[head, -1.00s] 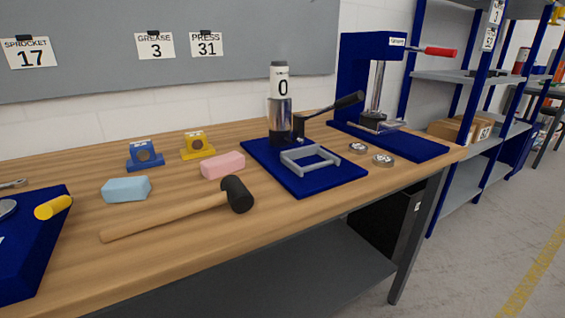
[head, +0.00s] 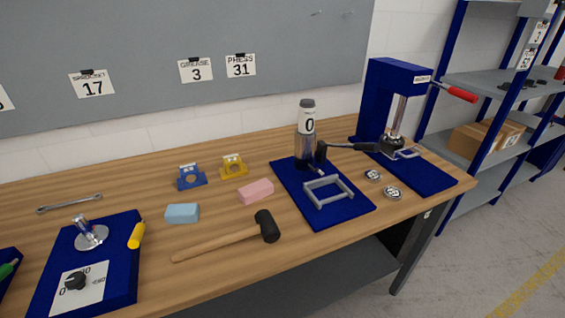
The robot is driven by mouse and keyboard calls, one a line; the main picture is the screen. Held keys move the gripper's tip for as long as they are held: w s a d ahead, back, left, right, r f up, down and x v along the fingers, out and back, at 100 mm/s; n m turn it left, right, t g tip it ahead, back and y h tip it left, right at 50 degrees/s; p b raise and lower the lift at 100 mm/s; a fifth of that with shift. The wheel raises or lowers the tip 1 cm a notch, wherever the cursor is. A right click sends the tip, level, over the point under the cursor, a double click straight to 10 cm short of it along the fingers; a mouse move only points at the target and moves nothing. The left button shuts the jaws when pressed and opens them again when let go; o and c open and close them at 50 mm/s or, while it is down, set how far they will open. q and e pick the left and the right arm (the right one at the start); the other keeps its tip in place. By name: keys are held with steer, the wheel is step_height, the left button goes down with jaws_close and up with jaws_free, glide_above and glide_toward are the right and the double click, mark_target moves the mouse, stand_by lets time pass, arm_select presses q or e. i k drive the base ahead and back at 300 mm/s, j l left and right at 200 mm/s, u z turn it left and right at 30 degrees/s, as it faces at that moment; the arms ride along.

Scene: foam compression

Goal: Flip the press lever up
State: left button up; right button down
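A tall blue press (head: 378,85) stands at the back right of the bench, with a silver ram (head: 398,118) over its blue base. Its lever with a red grip (head: 461,93) sticks out to the right, sloping slightly down in the picture. Neither of my grippers is in view.
A mallet (head: 225,238), a pink block (head: 256,191), a light blue block (head: 182,213) and two small round pieces (head: 392,192) lie on the wooden bench. A dial panel (head: 100,265) is at left. Shelving (head: 465,130) stands right of the bench.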

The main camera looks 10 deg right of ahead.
mark_target(471, 98)
steer(key=z, duration=1.25)
